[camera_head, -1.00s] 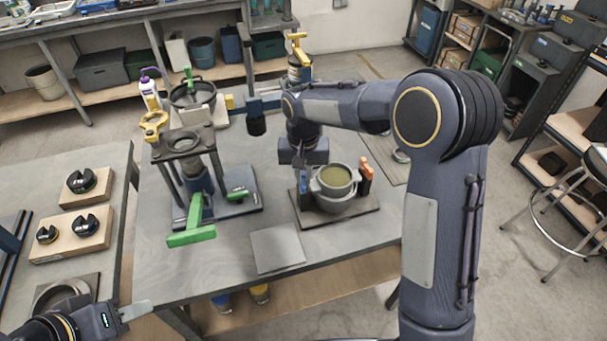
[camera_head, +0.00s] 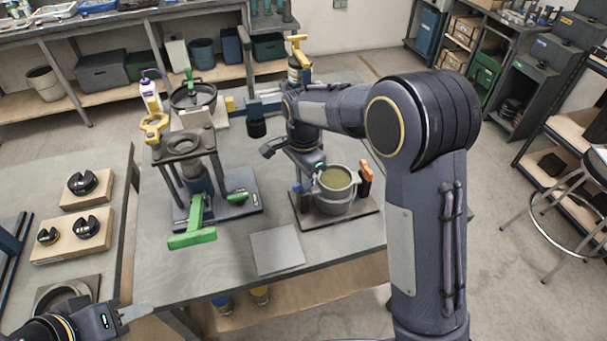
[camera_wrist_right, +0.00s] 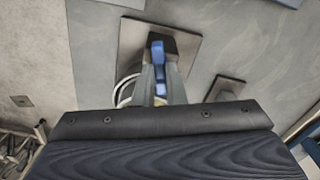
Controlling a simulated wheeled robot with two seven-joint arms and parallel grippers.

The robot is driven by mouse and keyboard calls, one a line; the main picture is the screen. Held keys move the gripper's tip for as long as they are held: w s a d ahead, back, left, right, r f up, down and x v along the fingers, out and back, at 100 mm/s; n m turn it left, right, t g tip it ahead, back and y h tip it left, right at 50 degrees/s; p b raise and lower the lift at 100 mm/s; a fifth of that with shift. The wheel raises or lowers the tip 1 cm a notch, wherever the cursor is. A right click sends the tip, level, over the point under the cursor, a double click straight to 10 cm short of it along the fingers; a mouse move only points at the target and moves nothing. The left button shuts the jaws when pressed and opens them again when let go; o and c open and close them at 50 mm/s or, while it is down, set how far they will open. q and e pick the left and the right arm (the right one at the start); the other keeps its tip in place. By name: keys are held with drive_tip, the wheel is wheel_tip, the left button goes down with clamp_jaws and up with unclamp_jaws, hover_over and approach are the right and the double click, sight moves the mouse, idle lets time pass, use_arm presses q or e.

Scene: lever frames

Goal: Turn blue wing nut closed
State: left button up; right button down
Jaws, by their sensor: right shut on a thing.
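The blue wing nut (camera_wrist_right: 157,58) shows in the right wrist view between the fingers of my right gripper (camera_wrist_right: 158,80). The jaws are shut on it. In the head view only a small part of the blue wing nut (camera_head: 297,188) shows, at the left side of a grey round pot (camera_head: 335,203) on a dark base plate. My right gripper (camera_head: 302,178) comes down on it from above, and its wrist hides most of the nut. My left gripper (camera_head: 132,313) is at the bottom left, away from the nut; its jaw gap is not clear.
An orange-handled part (camera_head: 365,178) stands at the pot's right. A stand with a green lever (camera_head: 194,236) and yellow fittings is to the left. A flat grey plate (camera_head: 276,249) lies in front. Wooden blocks with black knobs (camera_head: 86,228) are on the left table.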

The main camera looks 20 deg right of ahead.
drive_tip(key=shift+r+m+p, duration=0.1)
drive_tip(key=shift+m+p, duration=0.25)
drive_tip(key=shift+m, duration=1.35)
drive_tip(key=c, duration=1.5)
unclamp_jaws()
wheel_tip(320, 180, up, 8)
drive_tip(key=shift+f+b, duration=0.25)
drive_tip(key=shift+b, duration=0.15)
drive_tip(key=shift+r, duration=0.1)
